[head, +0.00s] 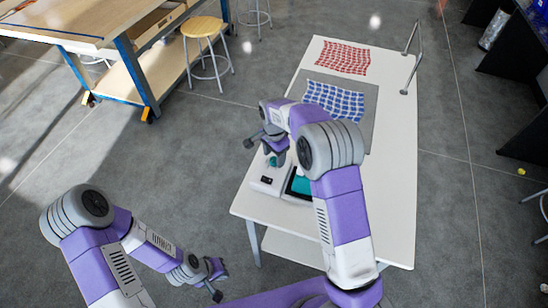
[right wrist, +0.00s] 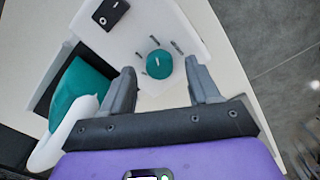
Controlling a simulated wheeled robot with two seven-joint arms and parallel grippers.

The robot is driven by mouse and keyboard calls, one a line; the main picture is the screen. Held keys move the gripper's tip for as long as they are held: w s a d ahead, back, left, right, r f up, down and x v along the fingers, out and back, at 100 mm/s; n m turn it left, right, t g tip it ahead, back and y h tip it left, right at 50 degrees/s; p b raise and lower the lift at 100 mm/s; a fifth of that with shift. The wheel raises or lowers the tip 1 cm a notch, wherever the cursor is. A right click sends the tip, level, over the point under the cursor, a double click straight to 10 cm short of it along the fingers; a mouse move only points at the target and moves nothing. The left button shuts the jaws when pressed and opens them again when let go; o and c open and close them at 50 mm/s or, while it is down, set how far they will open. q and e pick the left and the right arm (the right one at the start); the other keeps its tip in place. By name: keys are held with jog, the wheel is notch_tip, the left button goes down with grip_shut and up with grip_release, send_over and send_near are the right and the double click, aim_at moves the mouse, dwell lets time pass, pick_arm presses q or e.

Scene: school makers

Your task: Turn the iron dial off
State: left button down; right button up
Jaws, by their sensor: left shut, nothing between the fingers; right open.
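The dial (right wrist: 159,64) is a round teal knob with a short white mark, on a white base unit (right wrist: 175,22) with dark tick marks around it. In the head view the white unit (head: 266,186) sits on the near left end of the white table. My right gripper (right wrist: 160,70) is open above the dial, with one finger to each side and visible gaps between. In the head view my right gripper (head: 272,150) hides most of the dial. My left gripper (head: 214,281) is shut and empty, low and left of the table.
A teal and black part (right wrist: 82,88) with a white rounded piece lies beside the dial. A black switch (right wrist: 108,13) is on the unit.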

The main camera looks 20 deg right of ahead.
jog(key=shift+f, duration=0.65)
jog(key=c, duration=1)
jog(key=shift+c, duration=0.2)
